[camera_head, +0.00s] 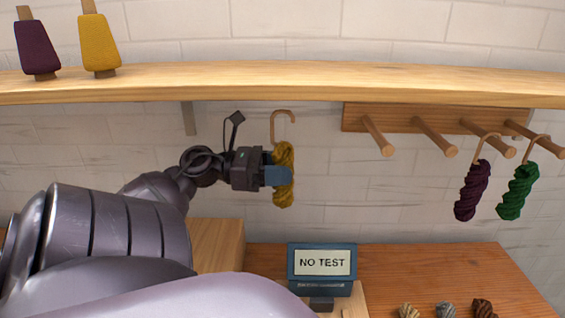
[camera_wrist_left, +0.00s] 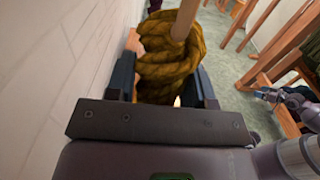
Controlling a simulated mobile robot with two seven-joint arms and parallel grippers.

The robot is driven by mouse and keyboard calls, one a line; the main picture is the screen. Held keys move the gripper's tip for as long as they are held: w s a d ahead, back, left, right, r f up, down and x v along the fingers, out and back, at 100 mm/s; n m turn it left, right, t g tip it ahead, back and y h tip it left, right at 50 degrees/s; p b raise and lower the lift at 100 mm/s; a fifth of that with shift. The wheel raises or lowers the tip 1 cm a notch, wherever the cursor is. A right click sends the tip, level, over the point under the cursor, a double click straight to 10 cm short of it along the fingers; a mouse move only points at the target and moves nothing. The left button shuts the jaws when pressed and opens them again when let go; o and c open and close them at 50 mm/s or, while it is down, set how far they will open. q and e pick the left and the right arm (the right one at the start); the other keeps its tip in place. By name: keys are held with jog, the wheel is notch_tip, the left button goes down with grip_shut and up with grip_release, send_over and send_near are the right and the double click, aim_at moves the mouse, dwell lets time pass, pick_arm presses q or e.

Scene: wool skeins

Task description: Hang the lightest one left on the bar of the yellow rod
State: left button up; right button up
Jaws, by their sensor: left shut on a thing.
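My left gripper (camera_head: 278,176) is shut on a mustard-yellow wool skein (camera_head: 284,192), holding it upright in the air below the shelf. The skein's wooden hook (camera_head: 284,118) points up and is not on any rod. In the left wrist view the yellow skein (camera_wrist_left: 165,60) sits between the two fingers (camera_wrist_left: 165,88). Several wooden rods stick out of a wall rail (camera_head: 400,118) to the right. A purple skein (camera_head: 472,192) and a green skein (camera_head: 518,192) hang there on the right; the two left rods are bare. A small dark gripper (camera_wrist_left: 268,96) shows in the wrist view, too small to read.
The shelf (camera_head: 300,80) above carries a purple cone (camera_head: 37,48) and a yellow cone (camera_head: 98,44). A blue display (camera_head: 322,264) reads "NO TEST" on the table (camera_head: 420,265). Beige (camera_head: 408,311), grey (camera_head: 445,311) and brown (camera_head: 483,309) skeins lie at the front edge.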

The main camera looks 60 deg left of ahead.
pick_arm(q)
jog(key=shift+s, duration=0.1)
pick_arm(e)
jog(key=shift+a+r, duration=0.1)
pick_arm(q)
jog(key=shift+s+a, duration=0.25)
jog(key=shift+s, duration=0.05)
jog(key=shift+p+v, duration=0.45)
jog(key=shift+v, duration=0.9)
pick_arm(e)
jog(key=shift+w+r, duration=0.15)
jog(key=shift+r, duration=0.35)
pick_arm(q)
jog(key=s+d+p, duration=0.4)
jog(key=s+d, duration=0.2)
jog(key=d, duration=0.6)
jog(key=shift+s+d, duration=0.25)
pick_arm(e)
notch_tip(320, 180, up, 6)
jog(key=w, duration=0.1)
jog(key=shift+w+t, duration=0.2)
jog(key=shift+t, duration=0.2)
jog(key=shift+s+f, duration=0.1)
jog(key=shift+f, duration=0.05)
